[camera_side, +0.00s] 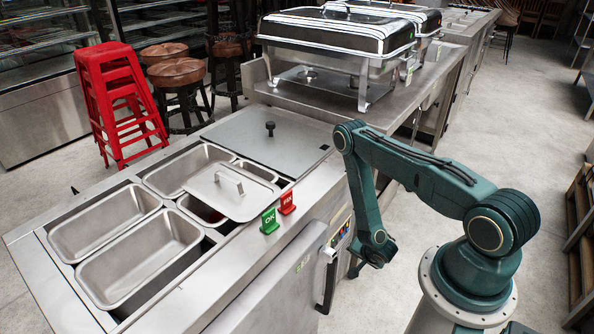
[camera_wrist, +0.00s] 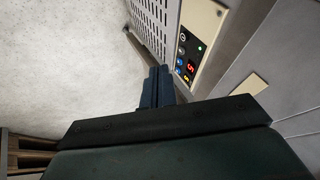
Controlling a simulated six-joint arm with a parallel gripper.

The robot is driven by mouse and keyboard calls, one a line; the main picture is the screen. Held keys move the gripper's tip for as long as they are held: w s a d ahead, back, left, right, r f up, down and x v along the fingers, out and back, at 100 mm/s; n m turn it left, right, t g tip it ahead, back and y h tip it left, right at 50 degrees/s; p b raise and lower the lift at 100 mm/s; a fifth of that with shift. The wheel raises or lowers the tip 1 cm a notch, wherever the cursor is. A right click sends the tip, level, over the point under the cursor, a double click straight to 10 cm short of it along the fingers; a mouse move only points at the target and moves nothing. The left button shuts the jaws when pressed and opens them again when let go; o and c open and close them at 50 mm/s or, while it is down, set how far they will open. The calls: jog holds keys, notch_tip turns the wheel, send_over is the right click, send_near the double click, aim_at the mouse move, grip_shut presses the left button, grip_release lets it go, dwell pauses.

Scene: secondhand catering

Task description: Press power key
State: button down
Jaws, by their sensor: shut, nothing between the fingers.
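The control panel (camera_wrist: 207,22) is a cream strip on the front of the steel counter in the wrist view. A small round dark key with a pale mark, which looks like the power key (camera_wrist: 183,38), sits near its left edge. A green light (camera_wrist: 200,47) glows beside it, and blue keys and a red lit display (camera_wrist: 191,68) lie lower. In the side view the panel (camera_side: 341,234) is partly hidden by my arm. My gripper (camera_wrist: 158,74) is shut and empty, just left of the panel; I cannot tell whether it touches. In the side view my gripper (camera_side: 356,271) hangs low beside the counter front.
A door handle (camera_side: 328,278) stands out from the counter front left of my gripper. Steel pans (camera_side: 140,262), a lid (camera_side: 232,193) and green OK (camera_side: 269,221) and red (camera_side: 287,202) signs are on the counter. A vented grille (camera_wrist: 150,17) adjoins the panel. Open floor lies beside the counter.

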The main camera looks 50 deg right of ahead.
aim_at(333, 248)
jog(key=w+d+f, duration=0.3)
jog(key=w+f, duration=0.4)
jog(key=w, duration=0.1)
jog(key=shift+w+d+f, duration=0.2)
jog(key=shift+d+f, duration=0.05)
dwell(0.5)
jog(key=shift+w, duration=0.15)
